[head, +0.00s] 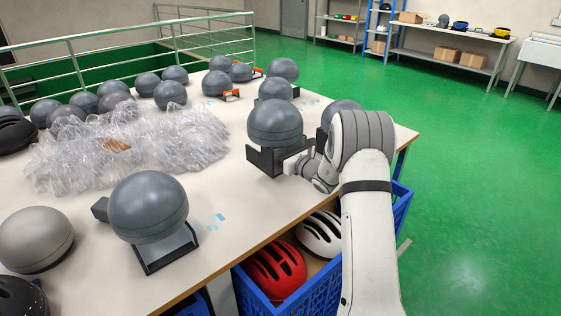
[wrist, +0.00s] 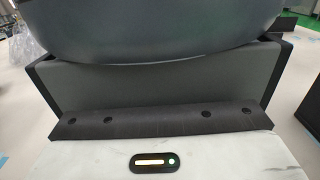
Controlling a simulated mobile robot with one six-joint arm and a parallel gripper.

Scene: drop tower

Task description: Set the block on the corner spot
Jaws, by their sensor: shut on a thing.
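The block is a dark grey rounded dome on a narrower base, and it stands upright in my gripper (head: 268,162). The dome (head: 275,122) shows in the head view, and its underside fills the top of the wrist view (wrist: 160,28). The wide dark jaws of my gripper are shut on the base, one jaw at each side. The grey base face (wrist: 165,88) sits between them. I cannot tell if the block touches the table (head: 225,180). Pale blue marks (head: 212,222) lie on the near tabletop; which of them is the corner spot is unclear.
A similar dome (head: 148,207) stands at the near edge, another (head: 340,112) just behind my wrist. Several more stand at the back, beside a heap of clear plastic (head: 130,140). A blue crate (head: 318,290) with helmets sits below the edge. The middle of the table has free room.

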